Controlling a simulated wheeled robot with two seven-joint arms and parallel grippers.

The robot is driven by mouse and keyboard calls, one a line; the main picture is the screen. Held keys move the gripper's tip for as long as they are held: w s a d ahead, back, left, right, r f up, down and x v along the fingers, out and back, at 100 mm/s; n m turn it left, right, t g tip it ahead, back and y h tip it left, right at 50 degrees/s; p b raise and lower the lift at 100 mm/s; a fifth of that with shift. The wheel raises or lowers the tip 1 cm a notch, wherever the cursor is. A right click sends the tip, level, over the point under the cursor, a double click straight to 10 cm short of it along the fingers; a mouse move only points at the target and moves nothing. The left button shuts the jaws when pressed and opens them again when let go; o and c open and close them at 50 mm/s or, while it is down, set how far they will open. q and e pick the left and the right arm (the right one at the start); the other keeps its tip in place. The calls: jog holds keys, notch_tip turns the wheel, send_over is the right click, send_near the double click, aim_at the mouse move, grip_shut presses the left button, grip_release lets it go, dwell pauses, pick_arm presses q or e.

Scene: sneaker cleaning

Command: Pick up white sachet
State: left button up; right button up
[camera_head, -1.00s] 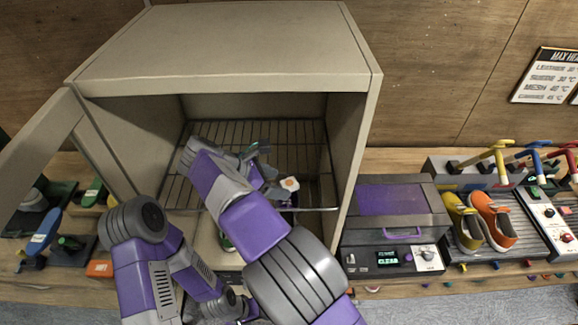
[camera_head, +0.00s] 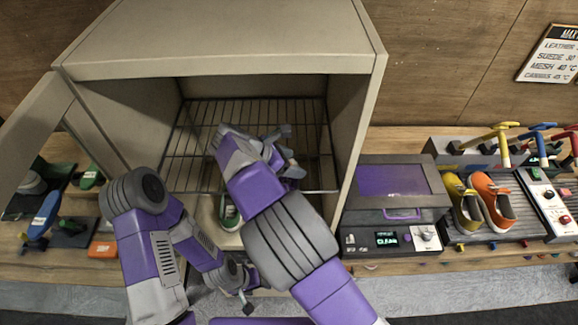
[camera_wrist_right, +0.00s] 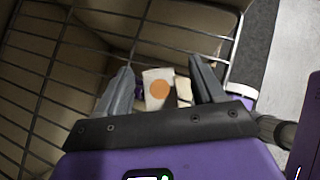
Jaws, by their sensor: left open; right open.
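The white sachet (camera_wrist_right: 157,90) with an orange round mark shows in the right wrist view, between the two fingertips of my right gripper (camera_wrist_right: 160,72). The fingers are spread on either side of it; I cannot tell how far below them it lies. In the head view my right gripper (camera_head: 284,151) is inside the open cabinet, over the wire rack, and the sachet is hidden behind it. My left gripper (camera_head: 246,300) is low in front of the cabinet, small in view and away from the sachet.
The cabinet (camera_head: 220,45) walls and wire rack (camera_head: 195,140) surround my right gripper. A green shoe (camera_head: 230,213) sits under the rack. A pale piece (camera_wrist_right: 184,92) lies beside the sachet. A purple-lidded machine (camera_head: 393,185) and yellow and orange shoes (camera_head: 492,200) stand to the right.

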jog(key=shift+c, duration=0.5)
jog(key=shift+w, duration=0.1)
jog(key=c, duration=1)
